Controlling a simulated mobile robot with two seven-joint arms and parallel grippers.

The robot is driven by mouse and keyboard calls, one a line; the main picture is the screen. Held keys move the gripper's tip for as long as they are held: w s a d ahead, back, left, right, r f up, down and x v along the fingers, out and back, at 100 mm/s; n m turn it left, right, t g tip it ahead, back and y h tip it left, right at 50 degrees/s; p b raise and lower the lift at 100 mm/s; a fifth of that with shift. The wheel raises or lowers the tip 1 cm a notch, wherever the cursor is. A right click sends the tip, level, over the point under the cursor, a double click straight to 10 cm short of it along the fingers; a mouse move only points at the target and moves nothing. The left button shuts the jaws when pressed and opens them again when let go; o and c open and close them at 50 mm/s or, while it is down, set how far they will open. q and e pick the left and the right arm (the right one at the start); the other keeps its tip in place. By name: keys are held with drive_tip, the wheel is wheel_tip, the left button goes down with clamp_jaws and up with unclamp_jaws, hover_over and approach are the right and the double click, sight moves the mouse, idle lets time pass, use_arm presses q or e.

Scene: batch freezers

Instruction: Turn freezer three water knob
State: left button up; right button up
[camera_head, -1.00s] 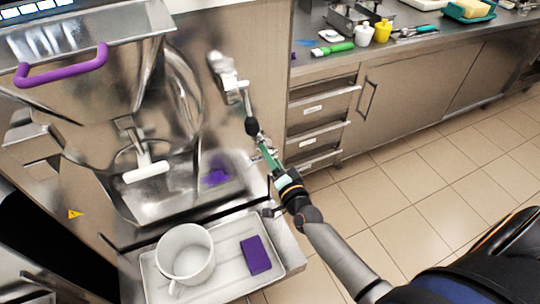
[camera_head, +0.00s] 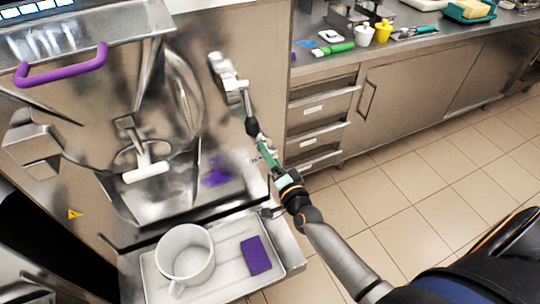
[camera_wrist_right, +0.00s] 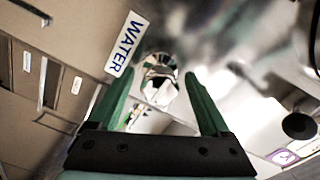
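A WATER label (camera_wrist_right: 127,43) shows in the right wrist view on the steel panel. Just right of it is a small shiny metal fitting (camera_wrist_right: 160,82), apparently the water knob. It appears in the gap between the green fingers of my right gripper (camera_wrist_right: 160,85); I cannot tell whether they touch it. The fingers are apart. In the head view my right gripper (camera_head: 266,152) is at the right side of the freezer, just below a chrome spout-like fitting (camera_head: 228,75) with a black lower part. The gripper hides part of the fitting there. My left gripper is not in view.
The freezer has a purple handle (camera_head: 62,68) and a white-gripped lever (camera_head: 146,172). Below, a tray (camera_head: 222,285) holds a white pitcher (camera_head: 186,255) and a purple block (camera_head: 256,255). A counter (camera_head: 400,52) with drawers stands behind at right. The tiled floor is clear.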

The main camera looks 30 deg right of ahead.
drive_tip(key=shift+s, duration=0.1)
drive_tip(key=s, duration=1.2)
drive_tip(key=shift+s+a, duration=0.15)
drive_tip(key=shift+a, duration=0.25)
drive_tip(key=s+a+f+n+g+y+p, duration=0.2)
drive_tip(key=s+a+f+n+g+y, duration=0.1)
drive_tip(key=s+a+f+n+g, duration=0.5)
drive_tip(key=s+f+n, duration=0.3)
drive_tip(key=s+n, duration=0.1)
drive_tip(key=n, duration=0.3)
drive_tip(key=shift+f+g, duration=0.35)
drive_tip(key=shift+g, duration=0.05)
